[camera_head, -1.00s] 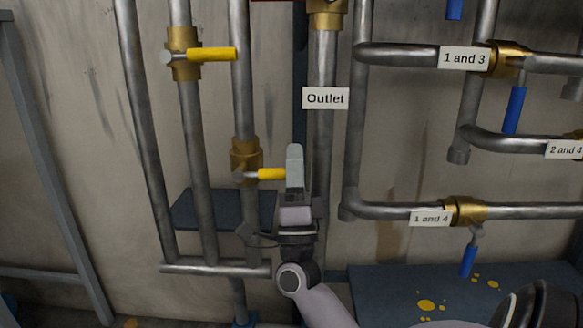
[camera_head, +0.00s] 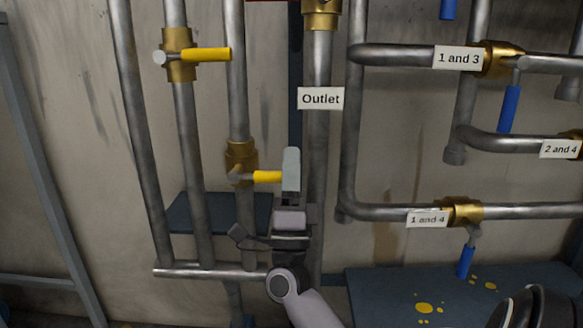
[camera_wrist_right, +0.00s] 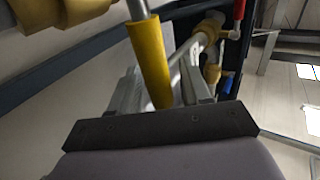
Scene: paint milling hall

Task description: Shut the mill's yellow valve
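Two brass valves with yellow handles sit on upright grey pipes in the head view. The upper yellow handle (camera_head: 207,54) points right, across its pipe. The lower yellow handle (camera_head: 266,177) also points right, with its tip hidden behind my right gripper (camera_head: 291,170). In the right wrist view, this yellow handle (camera_wrist_right: 150,60) runs between the two grey fingers of my right gripper (camera_wrist_right: 165,90). A gap shows on each side of the handle, so the gripper looks open around it. My left gripper is out of view.
An "Outlet" sign (camera_head: 321,98) hangs on the pipe right of my gripper. Blue-handled valves, such as the one by the "1 and 4" sign (camera_head: 428,218), stand on pipes at the right. A dark shelf (camera_head: 200,215) is behind the lower pipes.

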